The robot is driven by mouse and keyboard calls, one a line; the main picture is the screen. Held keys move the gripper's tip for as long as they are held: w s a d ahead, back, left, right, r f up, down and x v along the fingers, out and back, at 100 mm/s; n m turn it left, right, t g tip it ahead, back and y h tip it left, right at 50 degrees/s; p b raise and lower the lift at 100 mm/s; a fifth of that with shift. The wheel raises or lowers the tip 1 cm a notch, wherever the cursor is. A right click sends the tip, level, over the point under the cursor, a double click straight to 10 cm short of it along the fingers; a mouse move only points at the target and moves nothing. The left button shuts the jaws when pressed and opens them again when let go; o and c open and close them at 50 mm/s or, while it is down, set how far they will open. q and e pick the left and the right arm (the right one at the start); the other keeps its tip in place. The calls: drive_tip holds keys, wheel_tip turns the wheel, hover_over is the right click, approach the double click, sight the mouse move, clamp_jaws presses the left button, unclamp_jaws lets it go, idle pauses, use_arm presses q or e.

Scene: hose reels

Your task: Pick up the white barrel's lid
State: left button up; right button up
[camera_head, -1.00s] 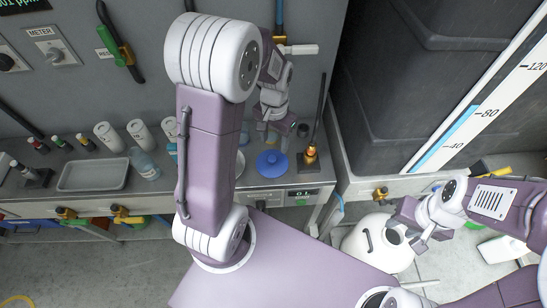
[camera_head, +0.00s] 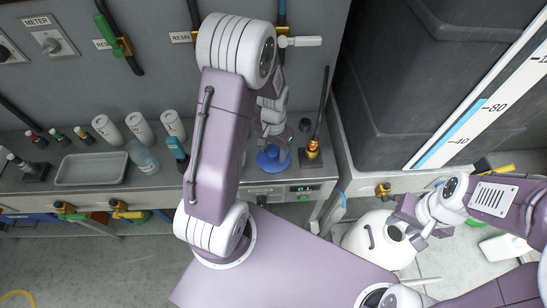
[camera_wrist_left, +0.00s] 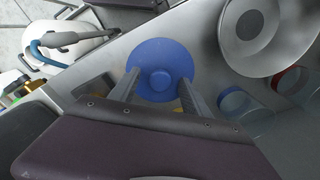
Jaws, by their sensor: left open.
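A round blue lid (camera_head: 268,161) with a raised centre knob lies on the grey counter. My left gripper (camera_head: 274,146) is just over it and partly hides it in the head view. In the left wrist view the lid (camera_wrist_left: 160,58) is ahead of my left gripper (camera_wrist_left: 158,88), whose open fingers stand either side of the knob. I cannot tell whether they touch the lid. The white barrel (camera_head: 368,240) stands on the floor, its round top opening uncovered. My right gripper (camera_head: 416,238) is beside that opening; whether it is open is unclear.
White bottles and a grey tray (camera_head: 92,168) are further left. A large dark tank (camera_head: 420,90) stands right.

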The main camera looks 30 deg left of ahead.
use_arm(q)
clamp_jaws()
drive_tip(key=shift+r, duration=0.15)
